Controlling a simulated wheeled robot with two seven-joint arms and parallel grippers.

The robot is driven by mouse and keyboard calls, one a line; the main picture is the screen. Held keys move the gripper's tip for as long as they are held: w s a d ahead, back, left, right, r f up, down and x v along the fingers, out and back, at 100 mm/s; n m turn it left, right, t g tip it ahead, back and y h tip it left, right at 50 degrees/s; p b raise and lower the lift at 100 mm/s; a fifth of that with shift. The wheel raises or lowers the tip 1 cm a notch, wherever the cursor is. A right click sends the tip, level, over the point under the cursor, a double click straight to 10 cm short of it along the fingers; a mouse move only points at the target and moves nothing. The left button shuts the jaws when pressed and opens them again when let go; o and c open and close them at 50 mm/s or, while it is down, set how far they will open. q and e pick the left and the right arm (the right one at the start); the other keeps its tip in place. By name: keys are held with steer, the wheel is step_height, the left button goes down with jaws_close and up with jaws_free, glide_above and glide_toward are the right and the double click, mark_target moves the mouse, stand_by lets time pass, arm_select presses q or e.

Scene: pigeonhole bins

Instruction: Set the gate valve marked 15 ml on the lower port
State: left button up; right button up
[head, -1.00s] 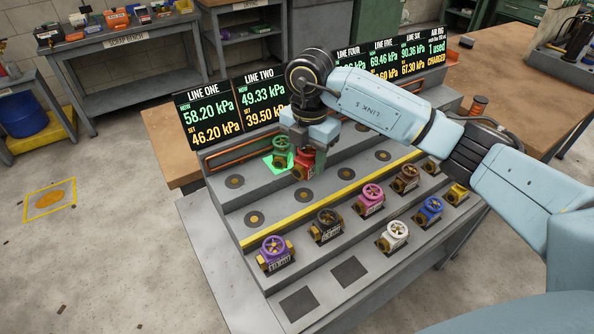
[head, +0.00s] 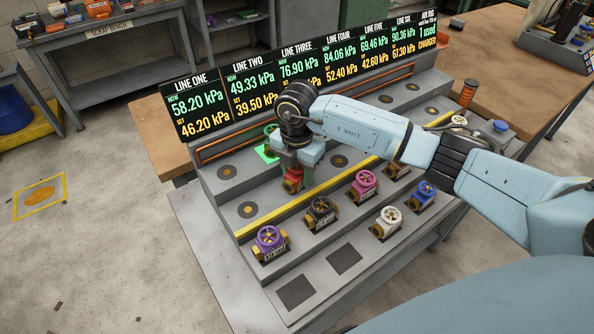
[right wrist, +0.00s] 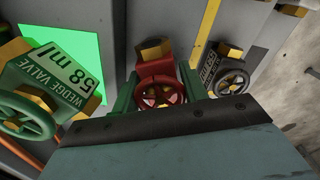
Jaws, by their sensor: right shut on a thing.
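My right gripper (head: 294,168) is shut on a red valve (head: 292,184) over the lower step, in front of the green valve. In the right wrist view the red valve (right wrist: 157,68) sits between the fingers with its red handwheel towards the camera; its marking is not readable. I cannot tell whether it touches the step. The port under it is hidden. A green valve (head: 271,130), partly hidden by my arm, stands at a lit green square (head: 264,154). In the right wrist view this green valve (right wrist: 52,85) reads "WEDGE VALVE 58 ml". My left gripper is not in view.
Bare round ports show beside the red valve on the lower step, left (head: 248,209) and right (head: 338,160). Purple (head: 270,243), dark (head: 320,213), pink (head: 363,186), white (head: 386,222) and blue (head: 421,195) valves stand on the front steps. Line displays (head: 248,95) stand behind.

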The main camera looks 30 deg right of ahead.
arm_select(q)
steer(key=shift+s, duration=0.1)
arm_select(e)
steer(key=o, duration=0.7)
steer(key=shift+f, duration=0.15)
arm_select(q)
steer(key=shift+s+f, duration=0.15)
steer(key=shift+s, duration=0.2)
arm_select(e)
steer(key=shift+o, duration=0.9)
steer(key=shift+r, duration=0.25)
step_height(320, 180, up, 12)
steer(key=shift+f, duration=0.1)
